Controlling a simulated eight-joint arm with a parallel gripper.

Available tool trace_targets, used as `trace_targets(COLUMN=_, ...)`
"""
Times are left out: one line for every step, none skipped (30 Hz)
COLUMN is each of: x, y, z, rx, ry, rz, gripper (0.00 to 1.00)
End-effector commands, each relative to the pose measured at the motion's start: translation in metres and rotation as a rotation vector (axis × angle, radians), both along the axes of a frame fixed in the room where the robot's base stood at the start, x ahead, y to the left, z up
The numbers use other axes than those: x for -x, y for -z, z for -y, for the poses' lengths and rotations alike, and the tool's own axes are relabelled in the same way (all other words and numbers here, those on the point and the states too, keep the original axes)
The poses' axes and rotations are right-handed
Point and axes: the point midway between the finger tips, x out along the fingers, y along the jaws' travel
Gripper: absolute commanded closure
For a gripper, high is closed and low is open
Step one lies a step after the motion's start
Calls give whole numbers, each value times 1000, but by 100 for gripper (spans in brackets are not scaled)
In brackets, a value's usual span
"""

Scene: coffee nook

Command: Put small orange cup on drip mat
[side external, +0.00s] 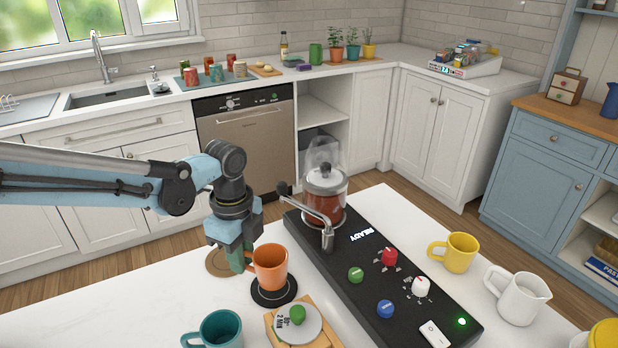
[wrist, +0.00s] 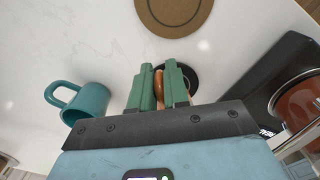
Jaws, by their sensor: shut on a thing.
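The small orange cup (side external: 270,267) is upright over a round black mat (side external: 273,296), which I take for the drip mat. Its base appears at or just above the mat; I cannot tell whether it touches. My gripper (side external: 243,262) is at the cup's left side, shut on its handle. In the wrist view, the green fingers of my gripper (wrist: 160,88) close around a sliver of the orange cup (wrist: 159,88). The black mat (wrist: 187,72) shows behind the fingers; most of the cup is hidden there.
A brown round mat (side external: 216,264) lies left of the cup. A teal mug (side external: 218,330) stands in front. The black coffee machine (side external: 365,265) is to the right, with a yellow mug (side external: 455,252) and white pitcher (side external: 520,297) beyond.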

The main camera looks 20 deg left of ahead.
Motion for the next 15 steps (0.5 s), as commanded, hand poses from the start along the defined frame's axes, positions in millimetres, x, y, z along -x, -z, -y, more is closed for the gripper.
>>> trace_targets(x=0, y=8, z=0, rx=0, ry=0, rz=0, gripper=100)
trace_targets(x=0, y=11, z=0, rx=0, ry=0, rz=0, gripper=100)
trace_targets(x=0, y=15, z=0, rx=0, ry=0, rz=0, gripper=100)
trace_targets(x=0, y=16, z=0, rx=0, ry=0, rz=0, gripper=100)
trace_targets(x=0, y=17, z=0, rx=0, ry=0, rz=0, gripper=100)
trace_targets(x=0, y=18, z=0, rx=0, ry=0, rz=0, gripper=100)
trace_targets(x=0, y=18, z=0, rx=0, ry=0, rz=0, gripper=100)
trace_targets(x=0, y=18, z=0, rx=0, ry=-1, rz=0, gripper=100)
trace_targets(x=0, y=18, z=0, rx=0, ry=-1, rz=0, gripper=100)
trace_targets(x=0, y=18, z=0, rx=0, ry=-1, rz=0, gripper=100)
trace_targets(x=0, y=18, z=0, rx=0, ry=-1, rz=0, gripper=100)
trace_targets(x=0, y=18, z=0, rx=0, ry=-1, rz=0, gripper=100)
trace_targets(x=0, y=18, z=0, rx=0, ry=-1, rz=0, gripper=100)
trace_targets(x=0, y=19, z=0, rx=0, ry=-1, rz=0, gripper=100)
trace_targets(x=0, y=20, z=0, rx=0, ry=-1, rz=0, gripper=100)
